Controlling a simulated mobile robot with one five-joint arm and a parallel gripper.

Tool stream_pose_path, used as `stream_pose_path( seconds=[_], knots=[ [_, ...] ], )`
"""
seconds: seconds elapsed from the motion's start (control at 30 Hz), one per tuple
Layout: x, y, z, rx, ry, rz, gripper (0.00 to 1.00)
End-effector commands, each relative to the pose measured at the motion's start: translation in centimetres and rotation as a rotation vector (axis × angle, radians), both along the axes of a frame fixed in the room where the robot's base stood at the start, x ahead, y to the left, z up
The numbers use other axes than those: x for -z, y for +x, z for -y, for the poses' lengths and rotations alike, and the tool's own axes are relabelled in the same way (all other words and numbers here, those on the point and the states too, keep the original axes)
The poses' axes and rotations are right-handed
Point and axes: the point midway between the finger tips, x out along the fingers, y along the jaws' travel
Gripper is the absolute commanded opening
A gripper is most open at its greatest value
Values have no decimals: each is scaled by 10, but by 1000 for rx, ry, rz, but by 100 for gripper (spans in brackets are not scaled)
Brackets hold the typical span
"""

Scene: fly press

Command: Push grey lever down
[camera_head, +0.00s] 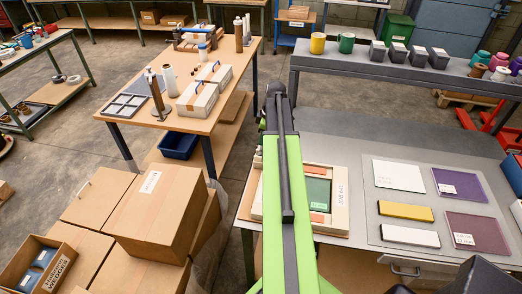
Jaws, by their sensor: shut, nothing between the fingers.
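I cannot make out a grey lever or a fly press in the head view. A long lime-green arm with a dark bar along it, which looks like my own, rises through the middle of the picture and hides part of the grey workbench (345,150). The arm's far end is a dark joint. My gripper's fingers do not show, so I cannot see where they are relative to any lever.
A shallow tray (341,207) with green and red pieces sits on the workbench beside the arm. A white plate (398,175), a yellow block (405,211) and purple plates (459,184) lie to its right. Cardboard boxes (158,215) are stacked at left.

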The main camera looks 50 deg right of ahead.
Motion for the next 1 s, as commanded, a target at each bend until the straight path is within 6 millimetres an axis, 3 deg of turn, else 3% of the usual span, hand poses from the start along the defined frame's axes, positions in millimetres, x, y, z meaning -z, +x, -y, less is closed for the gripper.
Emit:
stream_pose_path(
  seconds=[0.63, 1.0],
  knots=[
    [36, 1, -1, -2, 1, 2, 0],
    [25, 0, -1, -1, 0, 0, 0]
  ],
)
